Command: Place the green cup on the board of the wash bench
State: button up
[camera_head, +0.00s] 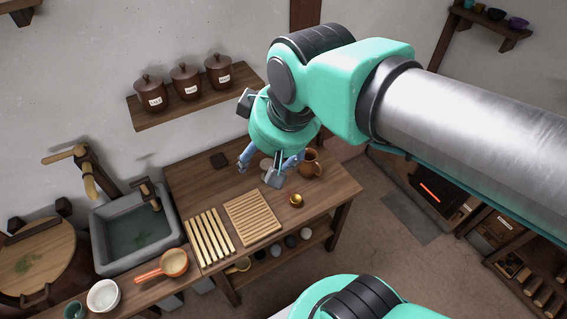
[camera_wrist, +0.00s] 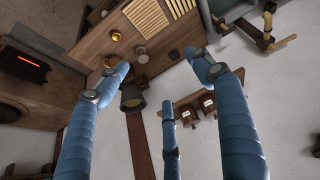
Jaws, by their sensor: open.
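A small teal-green cup (camera_head: 74,309) stands at the bottom left in the head view, partly cut off by the frame edge. Another greenish cup (camera_head: 480,7) is on the high shelf at the upper right, small in view. A slatted wooden board (camera_head: 252,217) lies on the wooden bench (camera_head: 190,178), beside a second board of wider slats (camera_head: 208,235). The finer board also shows in the wrist view (camera_wrist: 147,17). My gripper (camera_head: 264,168) is open and empty above the back right of the bench, far from both cups. Its blue fingers show spread in the wrist view (camera_wrist: 158,72).
A brown jug (camera_head: 310,163), a brass cup (camera_head: 296,200) and a pale round object (camera_wrist: 140,53) are near my gripper. A grey sink (camera_head: 130,232) is left of the boards. A white bowl (camera_head: 103,296) and orange pan (camera_head: 174,263) stand at front left. Lidded jars (camera_head: 186,82) line the wall shelf.

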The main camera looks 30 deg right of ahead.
jog(key=shift+m, duration=0.9)
jog(key=s, duration=0.1)
jog(key=s+d+f, duration=0.1)
jog(key=s+d, duration=0.1)
jog(key=s, duration=0.1)
jog(key=shift+f, duration=0.15)
notch_tip(320, 180, down, 4)
jog(key=b, duration=0.3)
jog(key=shift+b, duration=0.4)
jog(key=shift+o, duration=0.5)
jog(key=shift+r, duration=0.2)
